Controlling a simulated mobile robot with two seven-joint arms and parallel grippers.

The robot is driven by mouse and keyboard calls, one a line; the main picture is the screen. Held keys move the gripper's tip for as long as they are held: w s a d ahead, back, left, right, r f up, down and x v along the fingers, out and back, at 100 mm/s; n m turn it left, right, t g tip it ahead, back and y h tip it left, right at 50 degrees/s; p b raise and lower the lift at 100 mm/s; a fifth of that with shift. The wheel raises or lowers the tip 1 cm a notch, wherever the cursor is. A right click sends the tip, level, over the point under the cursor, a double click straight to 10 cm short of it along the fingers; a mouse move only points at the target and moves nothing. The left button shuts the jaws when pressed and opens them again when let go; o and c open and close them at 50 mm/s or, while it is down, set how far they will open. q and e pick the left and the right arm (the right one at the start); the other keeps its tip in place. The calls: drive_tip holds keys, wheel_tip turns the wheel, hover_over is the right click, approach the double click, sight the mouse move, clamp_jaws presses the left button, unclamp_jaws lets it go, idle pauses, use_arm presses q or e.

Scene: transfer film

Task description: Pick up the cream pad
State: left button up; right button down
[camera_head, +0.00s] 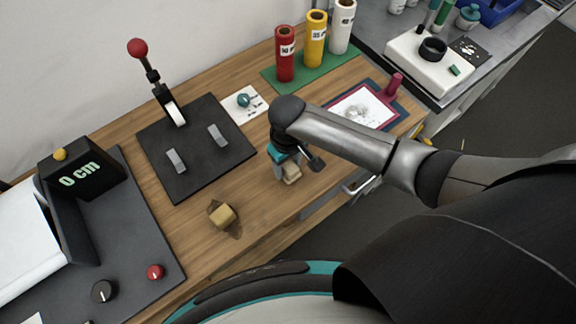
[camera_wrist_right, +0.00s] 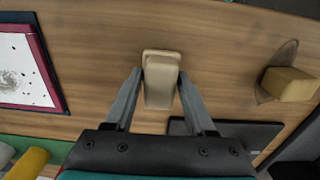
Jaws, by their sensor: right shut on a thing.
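The cream pad (camera_wrist_right: 161,80) is a small pale block between the two fingers of my right gripper (camera_wrist_right: 160,92) in the right wrist view. The fingers touch its sides and are shut on it. In the head view the cream pad (camera_head: 291,172) shows at the end of my right gripper (camera_head: 287,166), over the wooden table near its front edge. Whether it is clear of the tabletop is hard to tell. My left gripper is not in view.
A tan block (camera_head: 222,215) lies on a dark patch on the wooden table (camera_head: 190,225). A black lever board (camera_head: 195,150) is left of the gripper. Behind are a card with a teal knob (camera_head: 244,101) and several coloured cylinders. A framed print (camera_head: 362,108) is at right.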

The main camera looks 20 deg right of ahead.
sight(288, 164)
wheel_tip(288, 164, up, 18)
drive_tip(key=p, duration=0.2)
